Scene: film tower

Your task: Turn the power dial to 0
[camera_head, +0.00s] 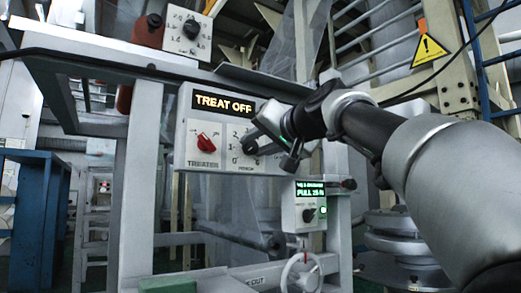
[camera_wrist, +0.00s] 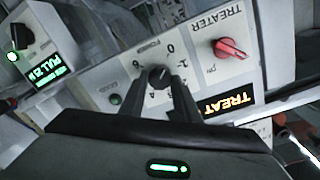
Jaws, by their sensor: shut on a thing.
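The power dial (camera_wrist: 158,77) is a small black knob on a light grey panel (camera_wrist: 125,75), ringed by printed numbers including 0 and 6. My gripper (camera_wrist: 161,82) is shut on it, one finger on each side. In the head view, my gripper (camera_head: 256,141) reaches the panel from the right and covers most of the dial. I cannot read for certain which number the dial points at. A lit display (camera_head: 224,104) above it reads "TREAT OFF".
A red treater knob (camera_head: 206,142) sits left of the dial on the same panel. A smaller box (camera_head: 304,208) with a green display hangs below right. Another dial box (camera_head: 188,31) is above. Grey frame posts stand around the panel.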

